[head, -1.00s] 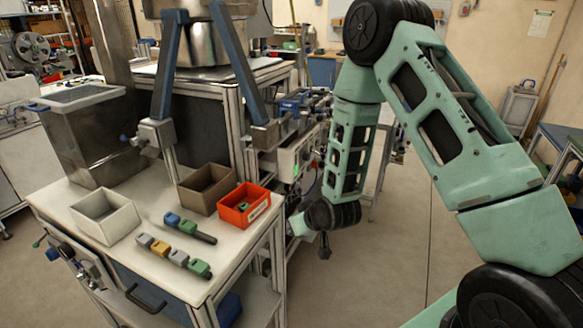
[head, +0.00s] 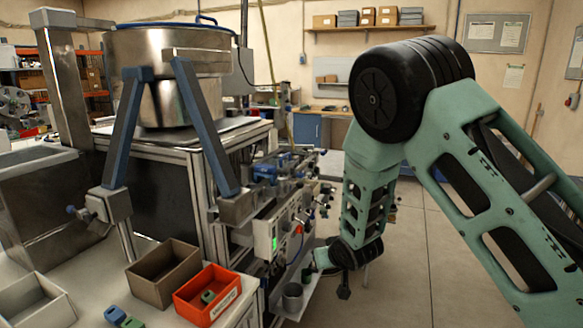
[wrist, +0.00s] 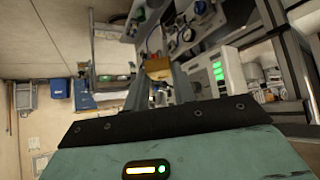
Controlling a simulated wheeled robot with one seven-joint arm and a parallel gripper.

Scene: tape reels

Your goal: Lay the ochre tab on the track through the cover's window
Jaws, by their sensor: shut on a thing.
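In the wrist view, my gripper (wrist: 159,78) is shut on the ochre tab (wrist: 158,67), which sits between the fingertips. In the head view, my gripper (head: 306,272) is low beside the front of the machine, near its control panel (head: 272,240); the tab cannot be made out there. Blue and metal fittings (head: 285,170) line the machine's side above the panel. I cannot make out the cover's window or the track in either view.
A brown bin (head: 165,275) and an orange bin (head: 210,295) stand on the bench at the lower left, with a pale bin (head: 35,303) beside them. A metal cup (head: 292,297) stands on a low ledge by the panel. The floor (head: 430,270) at right is open.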

